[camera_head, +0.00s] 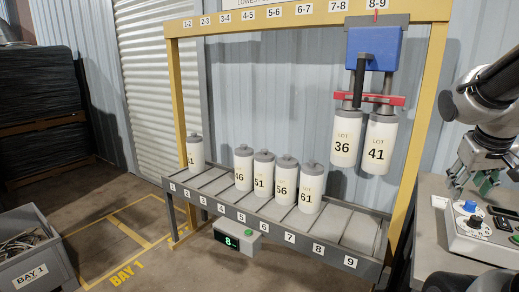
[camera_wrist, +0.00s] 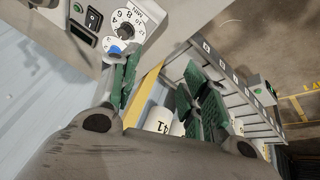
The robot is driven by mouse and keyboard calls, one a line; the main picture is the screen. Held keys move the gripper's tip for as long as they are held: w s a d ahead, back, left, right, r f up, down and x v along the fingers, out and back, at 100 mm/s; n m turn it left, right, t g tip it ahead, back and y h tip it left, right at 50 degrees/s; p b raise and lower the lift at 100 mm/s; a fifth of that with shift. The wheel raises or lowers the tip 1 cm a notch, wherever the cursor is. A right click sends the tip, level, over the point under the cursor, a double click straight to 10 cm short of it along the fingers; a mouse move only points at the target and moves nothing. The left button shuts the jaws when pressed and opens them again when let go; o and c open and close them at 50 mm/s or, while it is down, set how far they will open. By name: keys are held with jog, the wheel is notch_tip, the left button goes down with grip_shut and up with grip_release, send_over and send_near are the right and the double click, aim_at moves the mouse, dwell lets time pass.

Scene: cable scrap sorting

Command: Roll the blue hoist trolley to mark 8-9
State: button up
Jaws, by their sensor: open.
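The blue hoist trolley (camera_head: 373,48) hangs from the yellow beam (camera_head: 300,18) at the label 8-9 (camera_head: 376,4), with a red pointer on its top at that label. Below it a red bar (camera_head: 369,98) carries two white cylinders, LOT 36 (camera_head: 344,140) and LOT 41 (camera_head: 379,146), hanging above the rack. My gripper (camera_head: 470,183) is open and empty at the right, above the control box (camera_head: 485,240). In the wrist view its green-padded fingers (camera_wrist: 165,92) are spread, with the box's blue knob (camera_wrist: 116,48) and numbered dial (camera_wrist: 125,22) near one finger.
A numbered rack (camera_head: 277,228) holds several white cylinders, including 46 (camera_head: 243,168) and 61 (camera_head: 311,190). Its slots towards 9 are bare. A display (camera_head: 232,242) below reads 8. A grey BAY 1 bin (camera_head: 32,262) with scrap stands at the lower left.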

jog(key=s+a+n+y, duration=0.1)
jog(key=s+a, duration=0.2)
jog(key=a, duration=0.3)
jog(key=s+a+r+n+y, duration=0.1)
jog(key=s+a+y, duration=0.1)
jog(key=a, duration=0.5)
jog(key=shift+s+a+r+n, duration=0.15)
jog(key=shift+s+r+n, duration=0.15)
jog(key=shift+s, duration=0.35)
dwell(2.0)
